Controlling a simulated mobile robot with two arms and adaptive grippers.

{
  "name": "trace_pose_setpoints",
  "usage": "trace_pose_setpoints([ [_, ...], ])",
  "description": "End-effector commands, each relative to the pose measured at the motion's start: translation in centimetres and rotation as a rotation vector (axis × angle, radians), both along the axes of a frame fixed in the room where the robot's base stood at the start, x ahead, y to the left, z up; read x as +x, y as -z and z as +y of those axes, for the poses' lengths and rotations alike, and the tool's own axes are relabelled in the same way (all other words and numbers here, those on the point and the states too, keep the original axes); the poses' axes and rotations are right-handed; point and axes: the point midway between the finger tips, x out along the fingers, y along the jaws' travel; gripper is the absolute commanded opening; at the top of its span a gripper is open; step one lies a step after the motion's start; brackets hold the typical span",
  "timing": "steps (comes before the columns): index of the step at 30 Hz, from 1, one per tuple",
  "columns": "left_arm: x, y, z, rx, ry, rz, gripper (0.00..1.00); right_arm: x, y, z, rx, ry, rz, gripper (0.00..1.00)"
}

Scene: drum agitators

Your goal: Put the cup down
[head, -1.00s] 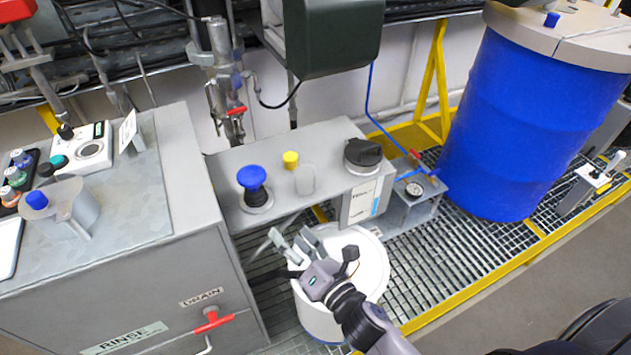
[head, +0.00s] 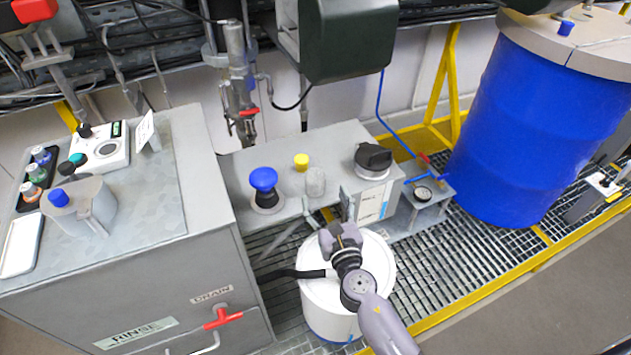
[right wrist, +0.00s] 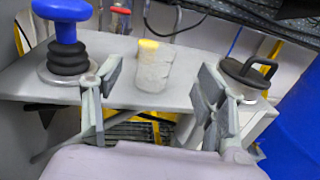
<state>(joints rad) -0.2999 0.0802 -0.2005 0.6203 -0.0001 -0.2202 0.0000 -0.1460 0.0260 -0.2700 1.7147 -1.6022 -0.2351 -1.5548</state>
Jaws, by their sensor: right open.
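A translucent grey cup (head: 315,182) stands upright on the grey metal bench (head: 335,145), near its front edge. It also shows in the right wrist view (right wrist: 154,72). My right gripper (head: 337,212) is open and empty, at the front edge of the bench. In the right wrist view its two fingers (right wrist: 158,85) are spread wide, with the cup seen in the gap between them, apart from both. My left gripper is not in view.
A blue mushroom knob (head: 263,180) stands left of the cup and a yellow cap (head: 301,160) behind it. A white drum (head: 377,262) is below my right gripper. A large blue barrel (head: 535,125) is at right.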

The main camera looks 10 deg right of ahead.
Motion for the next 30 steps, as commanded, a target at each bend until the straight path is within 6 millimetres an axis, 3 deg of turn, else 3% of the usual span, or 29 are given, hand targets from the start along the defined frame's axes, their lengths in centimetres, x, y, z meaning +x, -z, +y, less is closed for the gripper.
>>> trace_pose_setpoints([
  [3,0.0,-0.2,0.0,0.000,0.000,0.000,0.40,2.3,-0.1,0.1,0.001,0.002,-0.002,0.66],
  [13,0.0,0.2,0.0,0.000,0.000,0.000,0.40,5.0,0.5,0.3,0.000,0.000,0.000,0.66],
  [21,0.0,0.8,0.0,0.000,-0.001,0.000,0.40,8.7,1.0,0.6,0.002,0.000,-0.001,0.66],
  [30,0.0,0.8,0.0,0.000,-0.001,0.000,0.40,9.2,1.1,0.6,0.002,0.000,0.001,0.66],
])
